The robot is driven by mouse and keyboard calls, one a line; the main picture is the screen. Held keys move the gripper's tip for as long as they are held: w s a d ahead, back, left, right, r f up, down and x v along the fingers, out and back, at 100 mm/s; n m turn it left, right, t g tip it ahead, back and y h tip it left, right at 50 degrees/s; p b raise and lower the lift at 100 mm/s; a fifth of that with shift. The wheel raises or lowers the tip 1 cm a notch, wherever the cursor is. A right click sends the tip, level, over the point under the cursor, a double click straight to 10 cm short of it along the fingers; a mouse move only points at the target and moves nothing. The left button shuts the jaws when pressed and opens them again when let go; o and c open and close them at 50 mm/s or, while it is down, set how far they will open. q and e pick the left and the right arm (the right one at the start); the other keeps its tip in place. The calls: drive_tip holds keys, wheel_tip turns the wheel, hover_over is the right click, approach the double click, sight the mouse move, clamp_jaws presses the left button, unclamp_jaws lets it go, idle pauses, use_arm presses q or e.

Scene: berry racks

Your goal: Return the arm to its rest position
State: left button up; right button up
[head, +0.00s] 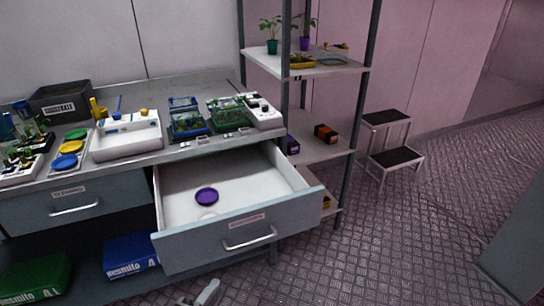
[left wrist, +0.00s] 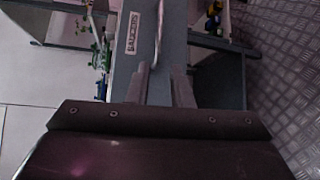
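My left gripper (head: 207,293) shows only in part at the bottom edge of the head view, low in front of the open drawer (head: 210,238). In the left wrist view its two fingers (left wrist: 162,85) stand apart with nothing between them, in front of a grey drawer front (left wrist: 132,65) labelled SAUCERS. The drawer is pulled out and its handle (head: 249,240) is clear of the fingers. A purple saucer (head: 206,196) lies inside it, with a pale round thing (head: 208,215) partly hidden by the drawer front. My right gripper is not in view.
The counter (head: 215,142) holds trays, a white box (head: 127,136) and coloured discs. A shelf rack (head: 320,153) stands right of the drawer, with a step stool (head: 389,158) beyond. Blue (head: 131,254) and green (head: 35,278) boxes sit below the counter. Floor at right is largely clear.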

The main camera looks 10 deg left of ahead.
use_arm(q)
drive_tip(key=s+a+f+m+g+y+p, duration=0.1)
drive_tip(key=s+f+m+g, duration=0.2)
drive_tip(key=f, duration=0.6)
drive_tip(key=s+a+f+m+g+y+p, duration=0.1)
drive_tip(key=s+f+m+g, duration=0.15)
drive_tip(key=f, duration=0.75)
drive_tip(key=s+a+f+m+g+p, duration=0.1)
drive_tip(key=s+f+m+g, duration=0.15)
drive_tip(key=f, duration=0.65)
drive_tip(key=s+a+f+m+g+p, duration=0.1)
drive_tip(key=s+a+f+m+g, duration=0.1)
drive_tip(key=s, duration=0.6)
drive_tip(key=s+a+f+m+g+y+p, duration=0.1)
drive_tip(key=s+a+f+m+g, duration=0.1)
drive_tip(key=s+f, duration=0.5)
drive_tip(key=s+a+f+m+g+y+p, duration=0.1)
drive_tip(key=s+a+f+m+g, duration=0.1)
drive_tip(key=s, duration=0.6)
wheel_tip(320, 180, down, 3)
drive_tip(key=a+m, duration=0.1)
drive_tip(key=m, duration=0.2)
drive_tip(key=shift+s+a+r+g, duration=0.2)
drive_tip(key=shift+s+a+g, duration=0.1)
drive_tip(key=shift+a+g, duration=0.1)
